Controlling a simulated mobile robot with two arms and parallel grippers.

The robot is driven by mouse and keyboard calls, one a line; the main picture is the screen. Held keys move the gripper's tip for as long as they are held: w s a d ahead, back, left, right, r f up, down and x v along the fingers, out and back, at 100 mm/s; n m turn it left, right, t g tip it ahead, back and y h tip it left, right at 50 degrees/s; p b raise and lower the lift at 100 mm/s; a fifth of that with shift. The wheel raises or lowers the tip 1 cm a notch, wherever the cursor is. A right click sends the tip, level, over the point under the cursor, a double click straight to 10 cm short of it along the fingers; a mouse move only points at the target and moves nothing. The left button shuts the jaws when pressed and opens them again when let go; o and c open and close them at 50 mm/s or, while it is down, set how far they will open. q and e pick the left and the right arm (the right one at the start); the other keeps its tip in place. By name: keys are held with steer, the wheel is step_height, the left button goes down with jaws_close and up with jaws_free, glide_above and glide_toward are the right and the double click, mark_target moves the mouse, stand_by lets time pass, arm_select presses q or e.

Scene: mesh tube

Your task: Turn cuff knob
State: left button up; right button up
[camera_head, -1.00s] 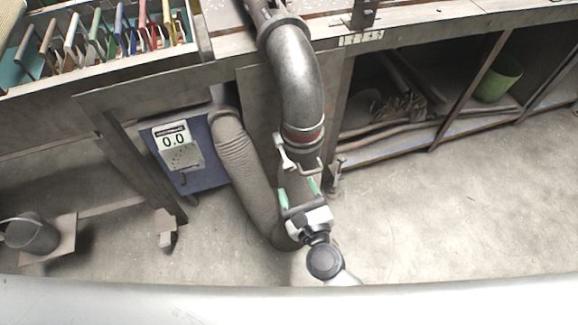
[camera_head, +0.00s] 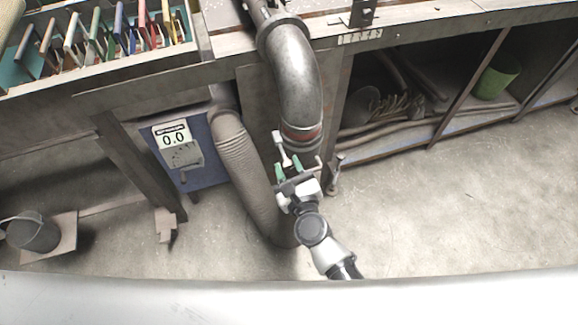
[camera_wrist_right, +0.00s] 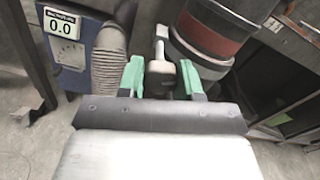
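The cuff (camera_head: 303,137) with a red-brown band sits at the lower end of the grey metal pipe elbow. The pale, T-shaped cuff knob (camera_head: 281,147) sticks out on its left side. In the right wrist view the knob (camera_wrist_right: 161,62) shows upright between the green fingertips, beside the cuff (camera_wrist_right: 209,42). My right gripper (camera_head: 288,167) is just below the cuff in the head view, its fingers open on either side of the knob's lower part. In the wrist view a gap shows beside the knob. My left gripper is not in view.
A ribbed hose (camera_head: 242,165) hangs just left of the gripper, near a blue unit (camera_head: 205,165) with a display reading 0.0. A workbench (camera_head: 160,86) runs above, with shelves and a green bin (camera_head: 496,78) at right. The floor at right is clear.

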steer(key=shift+c, duration=0.8)
steer(key=shift+n, duration=0.3)
steer(key=n+p, duration=0.1)
steer(key=n, duration=0.5)
steer(key=shift+n, duration=0.3)
steer(key=n+p, duration=0.1)
steer(key=n, duration=0.2)
steer(key=shift+a+n, duration=0.1)
steer(key=shift+n, duration=0.2)
steer(key=n+p, duration=0.1)
steer(key=n, duration=0.2)
steer(key=shift+n, duration=0.3)
steer(key=n+p, duration=0.2)
steer(key=n, duration=0.3)
steer(key=shift+f, duration=0.1)
steer(key=shift+f+n+p, duration=0.1)
steer(key=shift+n+p, duration=0.45)
steer(key=shift+n, duration=1.65)
